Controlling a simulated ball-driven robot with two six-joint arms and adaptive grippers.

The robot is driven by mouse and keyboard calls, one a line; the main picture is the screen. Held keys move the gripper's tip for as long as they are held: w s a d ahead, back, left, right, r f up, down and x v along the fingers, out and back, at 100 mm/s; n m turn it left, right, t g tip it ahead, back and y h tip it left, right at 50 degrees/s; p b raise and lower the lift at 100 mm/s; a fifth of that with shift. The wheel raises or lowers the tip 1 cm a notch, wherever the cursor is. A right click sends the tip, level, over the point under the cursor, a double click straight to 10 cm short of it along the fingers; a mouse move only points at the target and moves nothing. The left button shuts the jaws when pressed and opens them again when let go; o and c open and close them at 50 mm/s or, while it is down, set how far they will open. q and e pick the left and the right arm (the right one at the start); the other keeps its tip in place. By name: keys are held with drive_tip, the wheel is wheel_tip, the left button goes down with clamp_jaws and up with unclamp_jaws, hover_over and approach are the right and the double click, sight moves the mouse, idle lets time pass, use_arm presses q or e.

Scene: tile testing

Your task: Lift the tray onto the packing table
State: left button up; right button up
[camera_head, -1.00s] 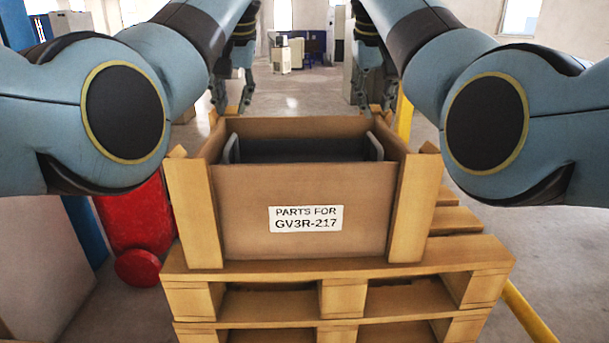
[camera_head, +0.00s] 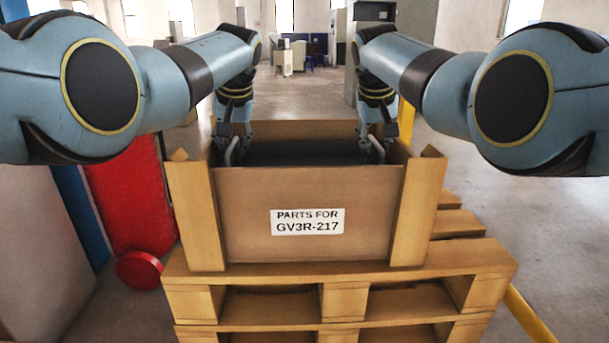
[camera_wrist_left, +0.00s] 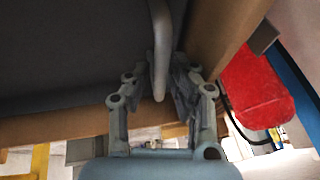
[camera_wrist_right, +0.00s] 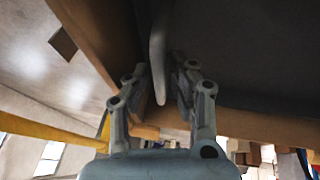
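A dark grey tray (camera_head: 305,152) with a pale handle at each end sits inside an open cardboard box (camera_head: 265,187) labelled "PARTS FOR GV3R-217". My left gripper (camera_head: 232,140) is at the tray's left handle. In the left wrist view that handle (camera_wrist_left: 161,40) lies between its fingers (camera_wrist_left: 162,75), with gaps showing. My right gripper (camera_head: 376,138) is at the right handle. In the right wrist view that handle (camera_wrist_right: 158,50) lies between its fingers (camera_wrist_right: 160,75), also with gaps. The box wall partly hides the tray. I cannot identify the packing table in view.
The box stands between wooden corner posts (camera_head: 418,212) on stacked pallets (camera_head: 340,265). A red object (camera_head: 130,195) is on the floor at the left. A yellow rail (camera_head: 530,318) runs at the right. Open floor lies beyond the box.

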use_arm(q)
drive_tip(key=shift+f, duration=0.1)
use_arm(e)
drive_tip(key=shift+f, duration=0.1)
use_arm(q)
drive_tip(key=shift+c, duration=0.3)
use_arm(e)
drive_tip(key=shift+c, duration=0.3)
use_arm(q)
clamp_jaws()
use_arm(e)
clamp_jaws()
